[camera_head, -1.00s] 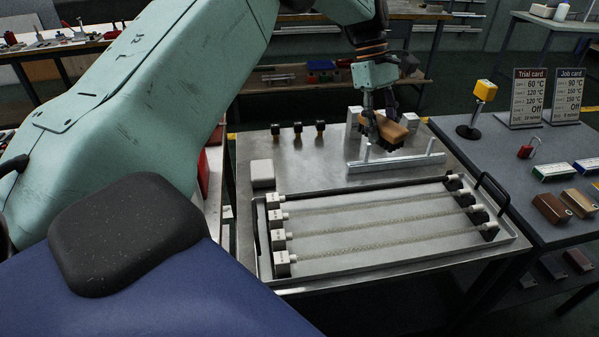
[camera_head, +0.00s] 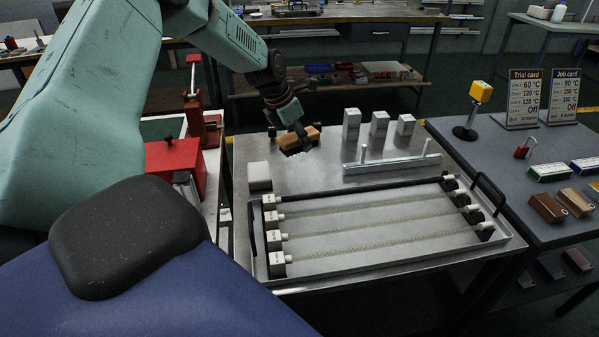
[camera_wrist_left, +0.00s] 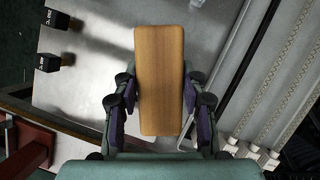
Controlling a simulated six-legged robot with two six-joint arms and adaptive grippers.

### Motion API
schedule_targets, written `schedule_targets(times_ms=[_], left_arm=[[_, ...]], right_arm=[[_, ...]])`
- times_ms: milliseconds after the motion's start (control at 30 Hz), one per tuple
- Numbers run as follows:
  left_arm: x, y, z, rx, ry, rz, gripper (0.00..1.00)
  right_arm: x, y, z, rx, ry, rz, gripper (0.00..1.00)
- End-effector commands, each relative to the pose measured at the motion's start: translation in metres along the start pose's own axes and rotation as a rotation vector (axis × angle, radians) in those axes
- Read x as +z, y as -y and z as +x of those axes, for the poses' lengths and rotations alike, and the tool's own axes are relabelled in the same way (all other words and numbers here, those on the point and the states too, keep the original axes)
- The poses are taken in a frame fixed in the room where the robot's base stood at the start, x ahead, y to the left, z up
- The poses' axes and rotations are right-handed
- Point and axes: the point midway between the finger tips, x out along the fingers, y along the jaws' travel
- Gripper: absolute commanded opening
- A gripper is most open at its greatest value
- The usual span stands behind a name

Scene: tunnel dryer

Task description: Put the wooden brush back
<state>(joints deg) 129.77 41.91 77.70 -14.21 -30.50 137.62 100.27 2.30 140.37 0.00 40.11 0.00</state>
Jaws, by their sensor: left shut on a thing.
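My left gripper (camera_head: 290,122) is shut on the wooden brush (camera_head: 300,140), with its fingers on both long sides of the wood. The brush has a light brown wooden back and dark bristles below. It is held over the back left part of the steel table (camera_head: 325,173). In the left wrist view the flat wooden back of the brush (camera_wrist_left: 160,75) faces the camera between the two fingers (camera_wrist_left: 158,105), and the bristles are hidden. A metal bar with two upright posts (camera_head: 395,165) stands to the right of the brush. My right gripper is not in view.
Small black blocks (camera_wrist_left: 47,62) stand near the brush, partly hidden in the head view. White blocks (camera_head: 379,124) stand at the back. A tray with several strands (camera_head: 350,255) fills the front. A white block (camera_head: 259,177) and red equipment (camera_head: 175,165) are at left.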

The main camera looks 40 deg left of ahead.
Motion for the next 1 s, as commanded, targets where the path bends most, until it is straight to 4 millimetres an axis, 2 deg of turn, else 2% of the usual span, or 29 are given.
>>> schedule_targets(times_ms=[200, 367, 633, 1000], left_arm=[[-0.016, 0.000, 0.037, -0.001, -0.004, 0.000, 0.17], [-0.020, 0.000, 0.047, 0.000, -0.001, 0.001, 0.17], [-0.035, 0.000, 0.083, -0.001, -0.003, 0.002, 0.17], [-0.036, 0.000, 0.087, -0.001, -0.001, 0.002, 0.17]], right_arm=[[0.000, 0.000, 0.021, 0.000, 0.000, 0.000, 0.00], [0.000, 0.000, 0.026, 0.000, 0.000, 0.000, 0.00], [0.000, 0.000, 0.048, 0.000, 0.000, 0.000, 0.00], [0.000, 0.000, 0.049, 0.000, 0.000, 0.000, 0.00]])
